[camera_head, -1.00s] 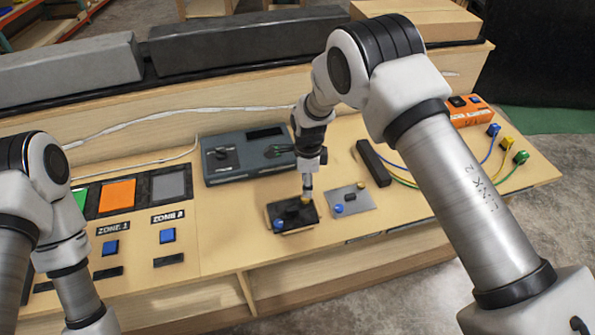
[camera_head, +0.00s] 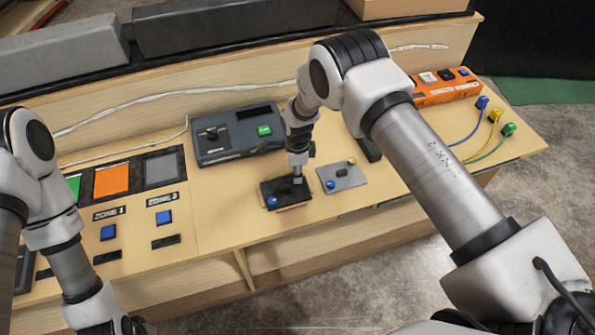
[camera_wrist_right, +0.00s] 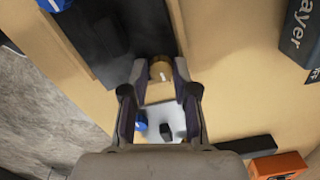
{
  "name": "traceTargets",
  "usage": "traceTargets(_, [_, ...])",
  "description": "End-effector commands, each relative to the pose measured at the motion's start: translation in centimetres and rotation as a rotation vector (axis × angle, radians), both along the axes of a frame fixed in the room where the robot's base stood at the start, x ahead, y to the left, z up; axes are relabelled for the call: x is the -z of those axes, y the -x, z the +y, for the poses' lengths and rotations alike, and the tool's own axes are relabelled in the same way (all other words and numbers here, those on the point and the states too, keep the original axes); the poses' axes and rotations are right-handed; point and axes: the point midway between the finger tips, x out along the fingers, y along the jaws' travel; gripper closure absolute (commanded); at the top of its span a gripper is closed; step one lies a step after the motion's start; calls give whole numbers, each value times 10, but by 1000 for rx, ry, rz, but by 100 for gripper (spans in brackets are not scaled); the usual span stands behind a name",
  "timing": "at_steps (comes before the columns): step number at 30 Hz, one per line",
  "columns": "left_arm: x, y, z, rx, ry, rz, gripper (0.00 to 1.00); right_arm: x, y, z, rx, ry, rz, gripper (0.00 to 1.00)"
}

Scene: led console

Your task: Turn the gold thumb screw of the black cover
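The black cover (camera_head: 268,188) lies on the wooden console in the head view, and its dark surface (camera_wrist_right: 105,45) fills the upper left of the right wrist view. The gold thumb screw (camera_wrist_right: 160,70) is at its edge in the wrist view; in the head view my gripper hides it. My right gripper (camera_head: 298,181) points down over the cover. In the wrist view its two fingertips (camera_wrist_right: 162,72) stand on either side of the screw, very close to it. I cannot tell whether both touch it. My left arm is at the lower left; its fingers are out of view.
A grey plate (camera_head: 348,177) with a blue knob lies just right of the cover. A dark grey box (camera_head: 225,150) with a green button stands behind. An orange box (camera_head: 445,92) and coloured cable plugs are at the right. Blue buttons (camera_head: 108,232) are at the left.

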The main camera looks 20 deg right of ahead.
Motion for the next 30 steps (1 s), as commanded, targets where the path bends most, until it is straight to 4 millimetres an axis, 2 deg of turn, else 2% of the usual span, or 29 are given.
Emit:
traceTargets(17, [8,0,0,0,0,0,60,3,2,0,-69,0,5,100])
traceTargets(30, [31,0,0,0,0,0,60,6,3,0,-403,0,8,100])
